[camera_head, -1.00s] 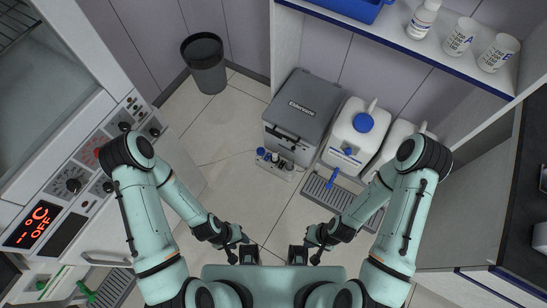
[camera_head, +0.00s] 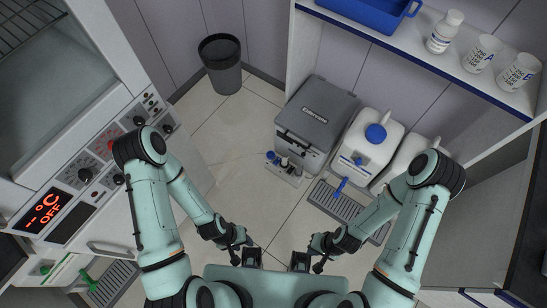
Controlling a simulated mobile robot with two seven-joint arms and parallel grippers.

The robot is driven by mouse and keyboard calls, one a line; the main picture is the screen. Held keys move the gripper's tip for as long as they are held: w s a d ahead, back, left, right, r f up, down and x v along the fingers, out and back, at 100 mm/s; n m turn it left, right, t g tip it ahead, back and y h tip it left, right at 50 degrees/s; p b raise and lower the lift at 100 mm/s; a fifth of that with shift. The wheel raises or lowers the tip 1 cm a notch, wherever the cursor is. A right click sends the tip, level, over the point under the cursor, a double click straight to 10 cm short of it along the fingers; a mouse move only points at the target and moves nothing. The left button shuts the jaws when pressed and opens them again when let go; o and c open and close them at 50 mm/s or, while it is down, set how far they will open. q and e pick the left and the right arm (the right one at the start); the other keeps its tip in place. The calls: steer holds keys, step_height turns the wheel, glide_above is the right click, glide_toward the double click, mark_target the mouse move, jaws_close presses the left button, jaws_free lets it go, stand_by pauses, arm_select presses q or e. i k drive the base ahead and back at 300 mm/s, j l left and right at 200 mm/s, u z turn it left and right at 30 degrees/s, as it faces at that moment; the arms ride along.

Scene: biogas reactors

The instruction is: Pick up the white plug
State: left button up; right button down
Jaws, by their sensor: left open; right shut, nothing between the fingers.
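My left gripper (camera_head: 249,258) is open and empty, low in the middle of the picture above the floor. My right gripper (camera_head: 301,262) is shut and empty, a short way to its right. Both fingertips are small and partly dark against my own body. Neither gripper touches any object.
A grey cooler box (camera_head: 317,112) stands beside white canisters with a blue cap (camera_head: 376,133). A black bin (camera_head: 222,65) stands at the back. An oven with a red display (camera_head: 43,210) is at the left. A shelf (camera_head: 405,45) holds bottles and cups.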

mark_target(284, 162)
steer(key=i+l+u, duration=0.1)
steer(key=u, duration=0.3)
steer(key=i+l+u, duration=0.15)
steer(key=u, duration=0.3)
steer(key=i+l+u, duration=0.1)
steer(key=u, duration=0.3)
steer(key=l, duration=0.1)
